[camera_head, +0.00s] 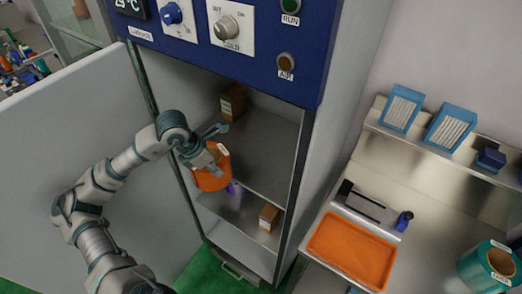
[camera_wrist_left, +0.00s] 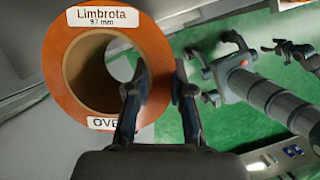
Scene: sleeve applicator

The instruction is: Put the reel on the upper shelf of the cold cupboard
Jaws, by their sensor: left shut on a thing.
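The orange reel (camera_head: 209,181) has a brown core and white labels. In the left wrist view the reel (camera_wrist_left: 62,40) reads "Limbrota 97 mm". My left gripper (camera_head: 214,157) is shut on its ring wall, with one finger inside the bore and one outside. The reel is tilted, at the cupboard's opening near the left front of the upper shelf (camera_head: 262,150). I cannot tell whether it touches the shelf. The cold cupboard (camera_head: 225,35) stands open. My right gripper (camera_wrist_left: 232,58) shows small in the left wrist view; its jaw state is unclear.
A brown box (camera_head: 232,101) stands at the back left of the upper shelf, with free room beside it. The lower shelf (camera_head: 238,208) holds another box (camera_head: 269,217) and a purple thing (camera_head: 234,188). The open door (camera_head: 60,150) is left; a bench with an orange tray (camera_head: 350,250) is right.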

